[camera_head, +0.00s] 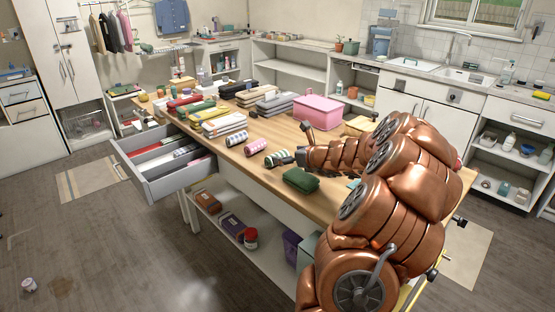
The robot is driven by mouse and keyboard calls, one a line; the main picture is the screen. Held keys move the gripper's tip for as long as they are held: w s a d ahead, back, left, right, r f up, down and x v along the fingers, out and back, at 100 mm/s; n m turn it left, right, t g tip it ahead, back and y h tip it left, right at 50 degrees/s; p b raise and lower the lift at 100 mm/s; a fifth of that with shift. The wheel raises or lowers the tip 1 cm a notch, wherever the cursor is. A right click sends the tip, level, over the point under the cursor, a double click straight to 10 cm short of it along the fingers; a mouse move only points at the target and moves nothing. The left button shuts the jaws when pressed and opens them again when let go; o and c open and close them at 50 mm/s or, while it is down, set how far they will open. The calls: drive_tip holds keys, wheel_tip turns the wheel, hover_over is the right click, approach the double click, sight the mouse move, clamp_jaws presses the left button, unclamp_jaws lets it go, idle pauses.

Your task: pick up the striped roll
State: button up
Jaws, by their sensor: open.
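A striped roll (278,158), dark green with pale bands, lies on the wooden table (232,163) near its front edge. My gripper (302,143) is open, just right of the roll, with its fingers pointing left. It looks empty. One finger stands up and the other is low, close to the roll's right end. I cannot tell whether it touches the roll. A pink patterned roll (255,146) and a grey-and-white roll (236,138) lie in a row to the left of the striped roll.
A green folded cloth (300,180) lies in front of my gripper. A pink box (317,112) stands behind it. Stacks of folded cloth (224,124) fill the table's left part. An open drawer (157,178) sticks out at the left. The floor in front is mostly clear.

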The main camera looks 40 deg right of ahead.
sight(279, 154)
drive_tip(key=shift+x, duration=2.1)
drive_tip(key=shift+a+r, duration=0.1)
drive_tip(key=shift+c, duration=0.4)
drive_tip(key=c, duration=0.6)
drive_tip(key=shift+r, duration=0.1)
